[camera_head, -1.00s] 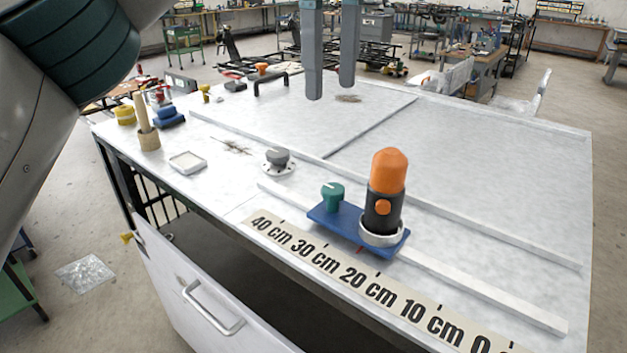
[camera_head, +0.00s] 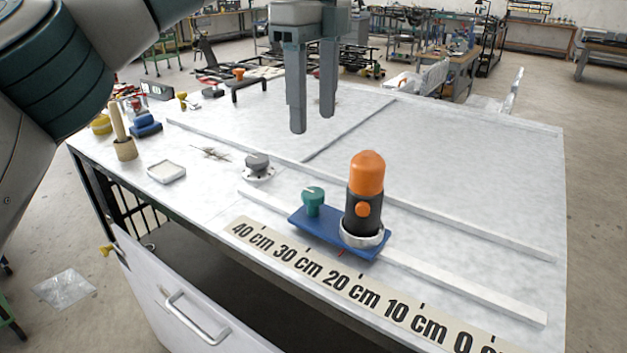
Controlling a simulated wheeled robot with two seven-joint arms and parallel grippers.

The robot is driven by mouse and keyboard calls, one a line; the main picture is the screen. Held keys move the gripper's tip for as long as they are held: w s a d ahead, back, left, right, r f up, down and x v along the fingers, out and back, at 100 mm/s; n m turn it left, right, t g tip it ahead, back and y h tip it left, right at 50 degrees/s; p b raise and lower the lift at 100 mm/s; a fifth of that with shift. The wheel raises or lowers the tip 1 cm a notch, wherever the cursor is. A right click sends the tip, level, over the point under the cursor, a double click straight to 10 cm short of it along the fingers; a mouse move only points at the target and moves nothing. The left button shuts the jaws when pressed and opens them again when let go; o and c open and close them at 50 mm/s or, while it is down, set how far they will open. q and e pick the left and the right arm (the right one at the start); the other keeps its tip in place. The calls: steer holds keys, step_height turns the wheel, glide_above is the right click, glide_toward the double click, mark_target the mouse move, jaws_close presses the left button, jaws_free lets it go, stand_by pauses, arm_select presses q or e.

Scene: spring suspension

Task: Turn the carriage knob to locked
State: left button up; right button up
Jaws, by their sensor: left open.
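The carriage is a blue plate (camera_head: 326,238) on a white rail near the table's front edge. The carriage knob (camera_head: 313,200) is teal green with a pale line on top and stands upright at the plate's left end. An orange-topped black cylinder (camera_head: 364,195) stands in a white ring at the plate's right end. My left gripper (camera_head: 313,122) points down with its two fingers apart and empty. It appears above the knob in the picture, clear of it and touching nothing. My right gripper is not in view.
A grey knob on a white dial (camera_head: 257,168) sits left of the carriage. A centimetre scale (camera_head: 340,283) runs along the front edge. A white dish (camera_head: 166,172) and a wooden peg holder (camera_head: 125,148) stand at left. The right tabletop is clear.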

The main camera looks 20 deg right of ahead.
mark_target(314, 192)
arm_select(q)
step_height(314, 192, down, 14)
steer(key=p, duration=0.4)
steer(key=shift+r, duration=0.1)
steer(key=c, duration=1.1)
steer(key=shift+o, duration=0.2)
